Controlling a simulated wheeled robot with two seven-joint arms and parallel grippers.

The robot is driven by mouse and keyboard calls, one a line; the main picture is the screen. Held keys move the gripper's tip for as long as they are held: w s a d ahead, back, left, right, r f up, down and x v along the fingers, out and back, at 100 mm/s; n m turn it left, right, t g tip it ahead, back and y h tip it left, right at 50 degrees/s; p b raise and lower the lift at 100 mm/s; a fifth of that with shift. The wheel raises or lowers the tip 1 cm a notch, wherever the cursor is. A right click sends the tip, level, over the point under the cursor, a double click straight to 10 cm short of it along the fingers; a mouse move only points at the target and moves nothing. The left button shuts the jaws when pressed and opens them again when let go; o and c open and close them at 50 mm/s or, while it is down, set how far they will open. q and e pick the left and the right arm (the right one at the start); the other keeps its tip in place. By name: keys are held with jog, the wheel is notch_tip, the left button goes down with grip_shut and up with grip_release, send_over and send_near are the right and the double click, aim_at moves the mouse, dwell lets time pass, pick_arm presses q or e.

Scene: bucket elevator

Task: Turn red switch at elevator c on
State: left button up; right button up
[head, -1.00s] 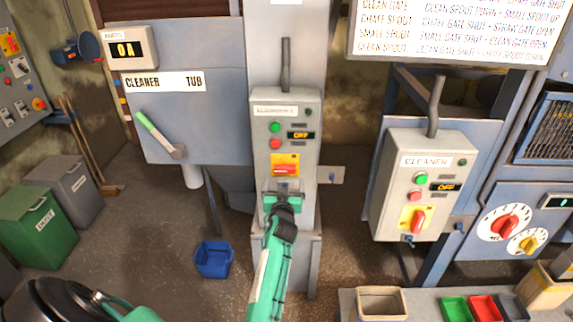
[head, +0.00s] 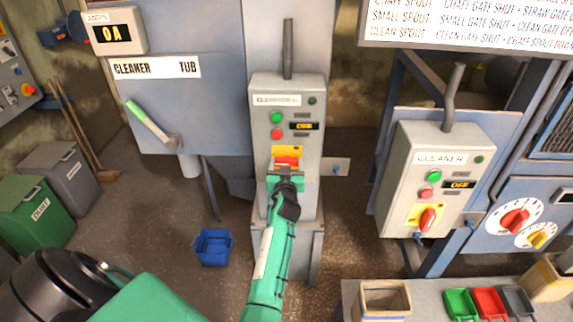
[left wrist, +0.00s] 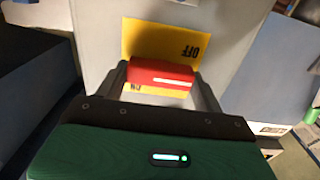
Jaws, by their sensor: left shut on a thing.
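The red switch (head: 287,161) sits on a yellow plate (head: 289,150) low on the grey elevator control box (head: 286,88). The box's label is too blurred to read surely, and its small display (head: 304,126) reads OFF. My left gripper (head: 286,174) is up against the switch from below. In the left wrist view the red switch handle (left wrist: 160,73) lies crosswise between my two fingers, which are shut on it. The yellow plate (left wrist: 162,38) behind it shows OFF and part of ON, upside down. My right gripper is not in view.
A similar cleaner box (head: 436,165) with its own red switch (head: 427,220) stands at the right. A lever with a green grip (head: 137,110) is on the panel at the left. A blue bin (head: 213,247) stands on the floor, and small trays (head: 487,302) line the bench.

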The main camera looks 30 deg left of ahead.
pick_arm(q)
jog(key=c, duration=0.4)
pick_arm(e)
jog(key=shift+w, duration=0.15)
pick_arm(q)
jog(key=shift+o, duration=0.2)
jog(key=shift+m, duration=0.3)
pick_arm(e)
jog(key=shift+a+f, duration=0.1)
pick_arm(q)
jog(key=shift+m+b, duration=0.6)
jog(key=shift+m, duration=0.6)
jog(key=m, duration=0.2)
jog(key=shift+m+b, duration=0.35)
jog(key=shift+m, duration=0.05)
jog(key=m, duration=0.2)
jog(key=shift+m, duration=0.3)
jog(key=m, duration=0.2)
jog(key=shift+m, duration=0.4)
jog(key=m, duration=0.2)
jog(key=shift+d+m, duration=0.1)
jog(key=shift+m, duration=0.2)
jog(key=shift+w+m, duration=0.1)
jog(key=shift+m, duration=2)
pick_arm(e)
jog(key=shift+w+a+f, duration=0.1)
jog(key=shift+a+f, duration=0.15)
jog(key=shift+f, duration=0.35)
